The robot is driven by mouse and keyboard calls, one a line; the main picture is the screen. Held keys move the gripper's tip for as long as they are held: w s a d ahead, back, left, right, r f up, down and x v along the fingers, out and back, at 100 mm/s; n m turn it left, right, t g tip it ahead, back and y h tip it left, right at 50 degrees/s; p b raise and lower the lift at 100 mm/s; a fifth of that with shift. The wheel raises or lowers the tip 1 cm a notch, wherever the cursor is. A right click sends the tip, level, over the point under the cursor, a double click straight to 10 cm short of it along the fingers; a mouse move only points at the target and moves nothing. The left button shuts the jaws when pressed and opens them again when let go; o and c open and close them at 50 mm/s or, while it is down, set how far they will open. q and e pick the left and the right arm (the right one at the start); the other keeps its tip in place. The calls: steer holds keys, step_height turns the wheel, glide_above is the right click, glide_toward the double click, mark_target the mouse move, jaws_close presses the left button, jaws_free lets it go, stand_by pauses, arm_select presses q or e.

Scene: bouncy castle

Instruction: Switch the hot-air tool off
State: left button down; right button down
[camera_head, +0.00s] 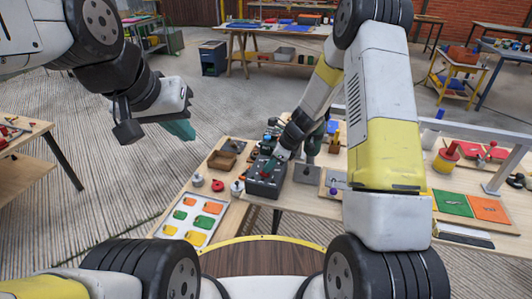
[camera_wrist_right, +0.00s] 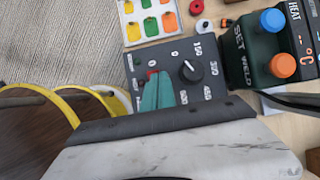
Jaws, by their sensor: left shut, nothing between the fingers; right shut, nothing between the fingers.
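The dark grey control box (camera_head: 262,188) sits on the wooden bench in the head view. In the right wrist view its face (camera_wrist_right: 215,98) shows a black dial (camera_wrist_right: 190,70) with a numbered scale and a small red switch (camera_wrist_right: 152,74). My right gripper (camera_head: 281,153) is shut and empty. Its teal fingertips (camera_wrist_right: 158,80) are at the red switch and partly cover it; I cannot tell whether they touch. The switch's position is not clear. My left gripper (camera_head: 180,129) is shut and empty, out over the floor, left of the bench.
Beside the box stands a dark unit (camera_wrist_right: 250,60) marked SET and WELD, with a blue knob (camera_wrist_right: 272,20) and an orange knob (camera_wrist_right: 282,65). A white tray of coloured tiles (camera_head: 187,199) lies at the bench's left end. Other tables (camera_head: 275,33) stand behind.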

steer(key=shift+s+d+f, duration=0.1)
steer(key=shift+d+f, duration=0.1)
steer(key=shift+d, duration=0.05)
steer(key=v, duration=1.4)
steer(key=shift+r, duration=0.1)
steer(key=shift+s+a+r, duration=0.1)
steer(key=shift+a+r, duration=0.05)
steer(key=shift+a, duration=0.5)
steer(key=x, duration=1.4)
steer(key=shift+a+r, duration=0.1)
steer(key=shift+a, duration=0.1)
